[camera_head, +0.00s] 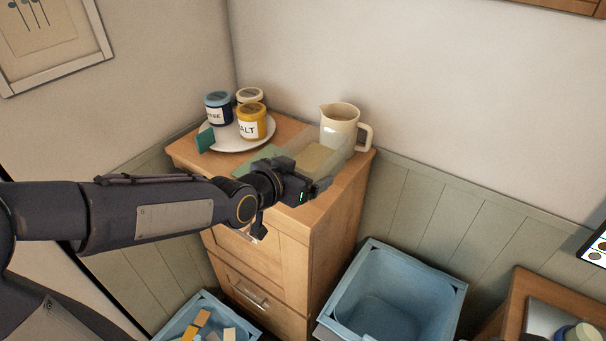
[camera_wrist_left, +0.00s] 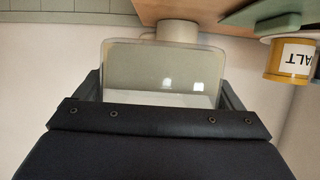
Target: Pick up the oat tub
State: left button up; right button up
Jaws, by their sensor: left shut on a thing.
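The oat tub (camera_head: 318,158) is a clear, box-shaped tub with beige contents, over the front right part of the wooden cabinet top. My left gripper (camera_head: 312,180) is shut on the oat tub, with its fingers on either side. In the left wrist view the tub (camera_wrist_left: 160,75) fills the space between the two dark fingers. The gripper hides part of the tub in the head view. I cannot tell whether the tub touches the cabinet top. My right gripper is not in view.
A cream jug (camera_head: 340,125) stands close behind the tub. A white plate (camera_head: 228,146) holds a blue canister (camera_head: 218,108), a yellow salt canister (camera_head: 252,121) and a cream canister (camera_head: 250,95). A green board (camera_head: 258,156) lies beside the tub. A blue bin (camera_head: 395,290) stands right of the cabinet.

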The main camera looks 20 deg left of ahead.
pick_arm(q)
jog(key=s+r+p, duration=0.2)
jog(key=r, duration=0.1)
jog(key=shift+d, duration=0.15)
jog(key=s+d+r+p, duration=0.1)
jog(key=s+r+p, duration=0.2)
jog(key=s+p, duration=0.3)
jog(key=shift+s+r, duration=0.2)
jog(key=shift+s, duration=1.15)
jog(key=shift+s+d, duration=0.1)
